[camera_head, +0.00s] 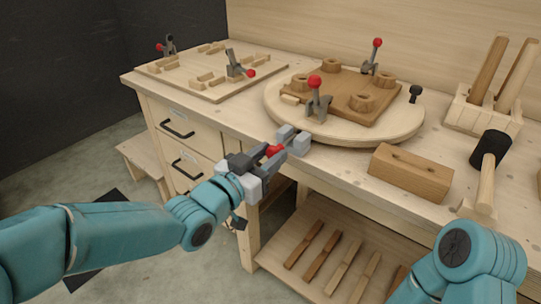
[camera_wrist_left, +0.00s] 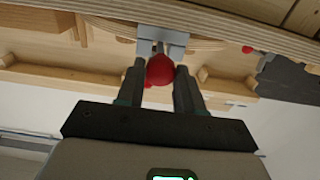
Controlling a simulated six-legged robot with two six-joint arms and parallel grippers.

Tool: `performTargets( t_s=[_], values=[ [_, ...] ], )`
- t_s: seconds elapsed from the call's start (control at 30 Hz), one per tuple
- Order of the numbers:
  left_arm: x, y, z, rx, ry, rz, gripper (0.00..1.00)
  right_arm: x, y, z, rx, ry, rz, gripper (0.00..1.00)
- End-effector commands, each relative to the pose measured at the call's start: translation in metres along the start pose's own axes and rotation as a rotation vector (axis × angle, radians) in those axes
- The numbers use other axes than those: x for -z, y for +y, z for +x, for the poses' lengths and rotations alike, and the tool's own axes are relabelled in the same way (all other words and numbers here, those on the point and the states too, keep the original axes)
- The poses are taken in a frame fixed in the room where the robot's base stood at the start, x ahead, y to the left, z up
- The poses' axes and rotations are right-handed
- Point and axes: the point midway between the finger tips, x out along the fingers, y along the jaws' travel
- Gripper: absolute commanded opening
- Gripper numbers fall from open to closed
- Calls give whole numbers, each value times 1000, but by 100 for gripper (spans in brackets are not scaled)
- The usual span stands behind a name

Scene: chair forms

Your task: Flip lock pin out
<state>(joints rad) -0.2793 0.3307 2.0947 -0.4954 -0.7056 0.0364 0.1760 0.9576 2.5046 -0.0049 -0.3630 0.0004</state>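The lock pin's red knob (camera_head: 275,150) sticks out from a grey bracket (camera_head: 300,143) at the front edge of the round wooden turntable (camera_head: 345,134). My left gripper (camera_head: 272,154) is at the knob, with one finger on each side of it. In the left wrist view the red knob (camera_wrist_left: 160,70) fills the space between the fingertips, and the grey bracket (camera_wrist_left: 172,38) shows just beyond it. The fingers look closed on the knob. The pin's shaft is mostly hidden. My right gripper is outside the views; only part of my right arm shows at lower right.
A brown wooden form (camera_head: 345,95) with red-knobbed toggle clamps (camera_head: 318,100) sits on the turntable. A wooden block (camera_head: 410,172) and a black mallet (camera_head: 490,150) lie to the right. A fixture board (camera_head: 210,70) is at left. Open space lies before the bench.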

Motion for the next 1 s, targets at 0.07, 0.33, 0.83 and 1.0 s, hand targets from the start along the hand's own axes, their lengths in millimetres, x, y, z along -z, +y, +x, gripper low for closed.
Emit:
performTargets(
  t_s=[0.07, 0.33, 0.83, 1.0],
  values=[
    [-2, 0, -1, 0, -6, -2, 60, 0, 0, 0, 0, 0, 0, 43],
    [-1, 0, -1, 0, -3, -1, 60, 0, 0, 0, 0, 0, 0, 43],
    [0, -2, -98, 5, -3, 0, 60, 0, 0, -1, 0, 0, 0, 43],
    [0, -1, -136, 5, -3, 1, 60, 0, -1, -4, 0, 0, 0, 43]
  ],
)
